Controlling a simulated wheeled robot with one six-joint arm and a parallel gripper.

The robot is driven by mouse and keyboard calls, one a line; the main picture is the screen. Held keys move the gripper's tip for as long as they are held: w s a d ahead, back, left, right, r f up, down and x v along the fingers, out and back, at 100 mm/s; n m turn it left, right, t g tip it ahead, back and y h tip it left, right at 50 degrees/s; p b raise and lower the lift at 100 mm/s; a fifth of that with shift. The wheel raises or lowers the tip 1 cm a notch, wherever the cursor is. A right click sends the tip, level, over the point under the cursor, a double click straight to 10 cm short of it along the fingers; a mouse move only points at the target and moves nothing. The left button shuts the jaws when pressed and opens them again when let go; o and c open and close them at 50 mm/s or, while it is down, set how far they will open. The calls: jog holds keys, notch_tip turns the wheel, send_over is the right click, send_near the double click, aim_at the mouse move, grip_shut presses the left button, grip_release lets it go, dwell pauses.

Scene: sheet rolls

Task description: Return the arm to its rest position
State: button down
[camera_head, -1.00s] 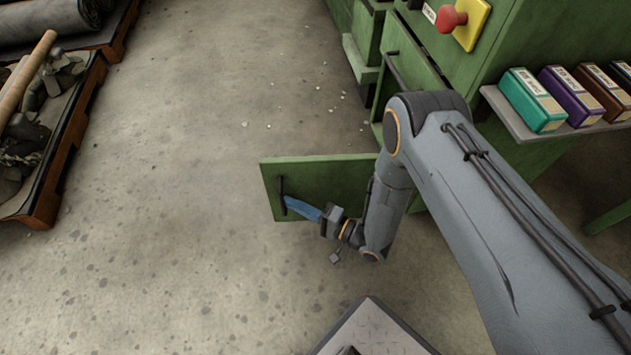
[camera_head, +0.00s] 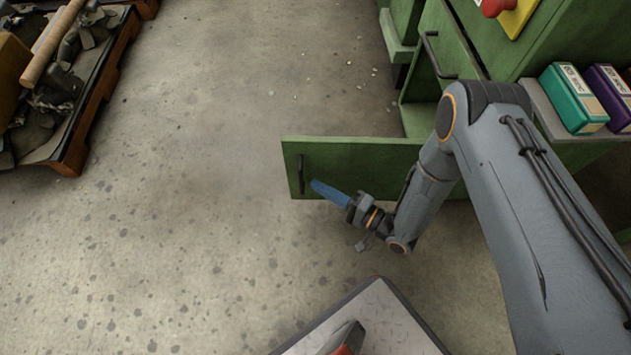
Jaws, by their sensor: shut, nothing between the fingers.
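My arm reaches in from the right side of the head view and bends down in front of the green cabinet. My gripper (camera_head: 329,193), with blue fingers, is shut and holds nothing. It points left along an open green door (camera_head: 365,158). The fingertips are close to the black handle (camera_head: 301,176) of that door, with what looks like a small gap. Part of the door's right side is hidden behind my arm.
The green cabinet (camera_head: 425,125) has another black handle (camera_head: 430,55) above the door. A shelf with a teal box (camera_head: 573,100) and a purple box (camera_head: 610,95) is at right. A scrap-filled pallet (camera_head: 75,150) stands upper left. Concrete floor (camera_head: 200,200) between is clear.

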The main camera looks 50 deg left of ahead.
jog(key=v, duration=0.7)
